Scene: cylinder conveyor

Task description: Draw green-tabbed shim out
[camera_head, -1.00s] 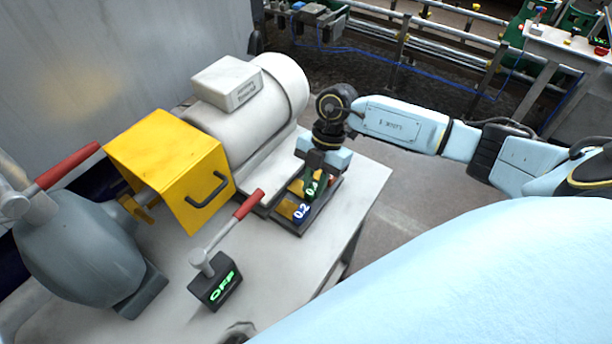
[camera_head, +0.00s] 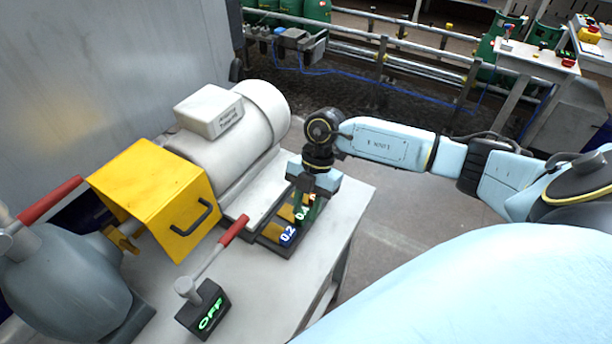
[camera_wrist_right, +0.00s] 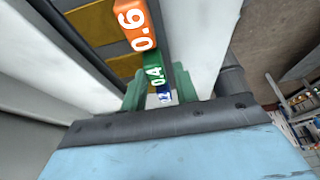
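The green-tabbed shim, marked 0.4 (camera_head: 302,213), lies in a dark slotted holder (camera_head: 272,246) beside the motor. Its green tab also shows in the right wrist view (camera_wrist_right: 154,73), between the orange 0.6 tab (camera_wrist_right: 134,24) and the blue 0.2 tab (camera_wrist_right: 164,97). My right gripper (camera_head: 309,208) is over the holder, with its greenish fingers low at the green tab. In the right wrist view the fingers (camera_wrist_right: 158,91) stand apart on either side of the tab row and look open. Contact with the tab cannot be told. My left gripper is out of view.
A white motor (camera_head: 225,140) and a yellow guard (camera_head: 150,190) stand left of the holder. The bench's right edge is near the holder. A conveyor (camera_head: 400,100) runs behind.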

